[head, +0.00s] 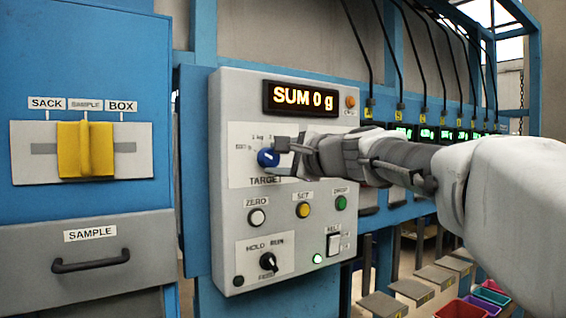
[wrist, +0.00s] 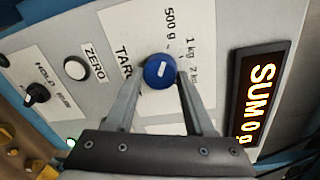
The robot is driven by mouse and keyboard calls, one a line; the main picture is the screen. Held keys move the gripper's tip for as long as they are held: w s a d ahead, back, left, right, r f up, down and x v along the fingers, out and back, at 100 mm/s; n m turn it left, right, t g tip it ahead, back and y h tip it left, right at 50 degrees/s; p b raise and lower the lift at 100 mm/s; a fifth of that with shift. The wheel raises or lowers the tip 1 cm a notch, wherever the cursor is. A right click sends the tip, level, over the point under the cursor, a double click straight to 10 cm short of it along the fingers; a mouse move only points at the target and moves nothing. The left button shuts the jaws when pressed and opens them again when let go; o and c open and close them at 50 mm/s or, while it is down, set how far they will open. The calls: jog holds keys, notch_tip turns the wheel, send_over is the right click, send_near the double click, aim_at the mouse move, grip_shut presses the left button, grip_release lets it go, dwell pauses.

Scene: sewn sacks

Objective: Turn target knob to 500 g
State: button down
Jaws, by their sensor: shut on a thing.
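The target knob (head: 268,157) is a round blue knob with a short white mark, on the white TARGET panel of the grey control box. In the wrist view the knob (wrist: 159,72) sits between the two fingers of my gripper (wrist: 160,84), which is shut on it. The gripper (head: 285,158) reaches in from the right in the head view and covers part of the scale. The 500 g label (wrist: 171,24) shows beside the knob, with 1 kg and 2 kg further round. I cannot tell exactly which label the mark points to.
The display (head: 300,98) reads SUM 0 g. Below the knob are the ZERO (head: 257,217), SET (head: 303,210) and DROP (head: 341,203) buttons and a black HOLD/RUN knob (head: 268,262). A yellow slider (head: 86,148) and a SAMPLE drawer (head: 90,262) are at the left.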

dwell(0.3)
jog(key=shift+c, duration=1.3)
grip_release()
jog(key=v, duration=1.7)
jog(key=shift+s, duration=0.2)
jog(key=shift+d, duration=0.1)
